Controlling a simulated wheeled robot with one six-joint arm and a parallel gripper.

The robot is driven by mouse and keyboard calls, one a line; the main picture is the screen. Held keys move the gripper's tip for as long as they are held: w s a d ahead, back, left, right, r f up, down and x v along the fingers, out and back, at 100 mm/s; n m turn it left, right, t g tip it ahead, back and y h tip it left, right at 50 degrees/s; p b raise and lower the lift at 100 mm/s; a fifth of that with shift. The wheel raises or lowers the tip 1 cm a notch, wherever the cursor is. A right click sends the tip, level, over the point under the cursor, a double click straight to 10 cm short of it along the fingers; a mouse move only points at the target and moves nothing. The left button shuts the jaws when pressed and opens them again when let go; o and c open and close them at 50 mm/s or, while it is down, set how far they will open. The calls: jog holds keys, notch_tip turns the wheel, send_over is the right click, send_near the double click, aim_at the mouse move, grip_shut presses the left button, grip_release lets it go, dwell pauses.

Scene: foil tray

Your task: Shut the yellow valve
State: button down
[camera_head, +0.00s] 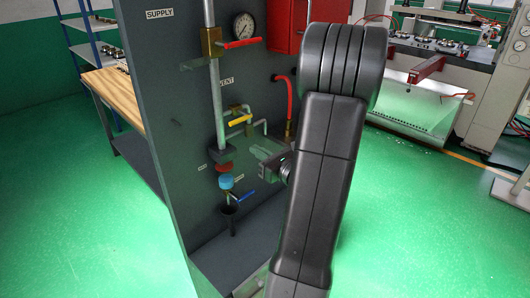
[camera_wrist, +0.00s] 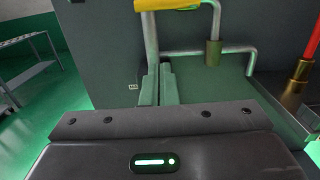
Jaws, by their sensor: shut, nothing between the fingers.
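The yellow valve (camera_head: 239,120) has a lever handle that lies roughly level on a thin bent side pipe (camera_head: 262,124) of the dark panel. In the wrist view the yellow handle (camera_wrist: 172,4) shows only partly, cut off by the top edge. My gripper (camera_head: 259,154) is below and a little right of the handle, apart from it. In the wrist view my gripper (camera_wrist: 160,72) has its two grey-green fingers together with nothing between them. The arm hides part of the panel's right side.
A red lever (camera_head: 242,43) and a gauge (camera_head: 244,26) are above. A red pipe (camera_head: 289,105) runs close on the right. A blue lever (camera_head: 243,197) and a black funnel (camera_head: 229,218) are below. A wooden bench (camera_head: 112,92) stands left.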

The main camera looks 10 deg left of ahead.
aim_at(241, 120)
jog(key=w+a+r+p, duration=0.2)
jog(key=w+a+r, duration=0.1)
jog(key=a+r, duration=0.1)
jog(key=shift+w+a+p, duration=0.35)
jog(key=shift+a+p, duration=0.05)
